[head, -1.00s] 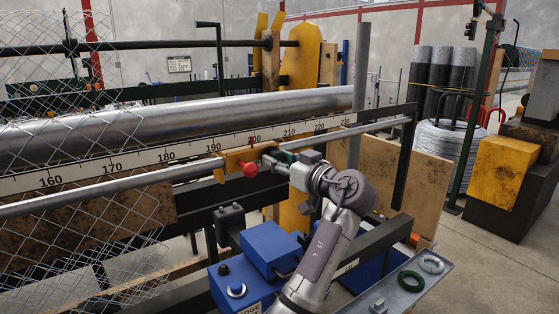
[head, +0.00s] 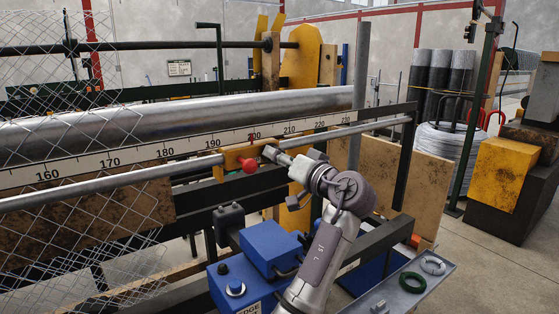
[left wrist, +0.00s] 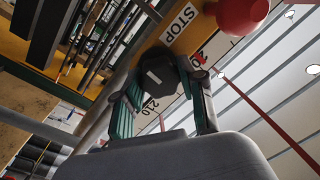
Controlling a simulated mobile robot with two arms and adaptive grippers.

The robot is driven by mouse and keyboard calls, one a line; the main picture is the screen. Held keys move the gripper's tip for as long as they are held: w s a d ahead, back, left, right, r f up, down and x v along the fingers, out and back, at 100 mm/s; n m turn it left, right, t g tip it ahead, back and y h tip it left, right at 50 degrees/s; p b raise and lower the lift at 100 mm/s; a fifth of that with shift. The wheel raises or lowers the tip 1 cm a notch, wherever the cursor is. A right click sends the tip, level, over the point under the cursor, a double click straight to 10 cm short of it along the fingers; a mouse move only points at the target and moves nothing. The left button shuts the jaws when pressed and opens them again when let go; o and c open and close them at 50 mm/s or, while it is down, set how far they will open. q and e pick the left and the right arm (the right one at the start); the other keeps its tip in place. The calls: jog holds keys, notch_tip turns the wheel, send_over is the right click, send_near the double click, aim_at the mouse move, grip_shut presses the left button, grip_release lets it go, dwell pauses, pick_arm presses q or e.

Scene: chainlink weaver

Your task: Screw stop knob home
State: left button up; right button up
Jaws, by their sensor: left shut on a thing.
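The yellow stop block (head: 232,160) sits on the steel rail in front of the ruler, near the 200 mark. A red ball handle (head: 250,166) sticks out of its front, and shows at the top of the left wrist view (left wrist: 240,14). The STOP label (left wrist: 180,24) is on the block. My left gripper (head: 273,153) is at the block's right end, shut on a dark faceted knob (left wrist: 158,76) with a white mark. The knob lies between its green-padded fingers. Whether the knob touches the block is unclear. My right gripper is out of view.
The ruler (head: 110,163) and rail (head: 110,190) run across close to my left gripper. A blue box with a button (head: 236,289) stands below my arm. A grey tray (head: 432,290) with a green ring is at lower right. Wire mesh hangs at left.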

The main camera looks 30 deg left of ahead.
pick_arm(q)
jog(key=m, duration=0.4)
jog(key=m+p, duration=0.1)
jog(key=m, duration=0.2)
jog(key=shift+r+t, duration=0.1)
jog(key=shift+t, duration=0.2)
jog(key=m+t+p, duration=0.1)
jog(key=m+p, duration=0.2)
jog(key=m, duration=0.3)
jog(key=m+p, duration=0.1)
jog(key=m, duration=0.2)
jog(key=m+t, duration=0.1)
jog(key=m, duration=0.2)
jog(key=shift+m+h+p, duration=0.3)
jog(key=shift+m, duration=0.1)
jog(key=m, duration=0.4)
jog(key=shift+s, duration=0.1)
jog(key=m, duration=0.3)
jog(key=shift+m+h, duration=0.3)
jog(key=shift+h, duration=0.1)
jog(key=shift+m, duration=1.5)
jog(key=shift+f, duration=0.2)
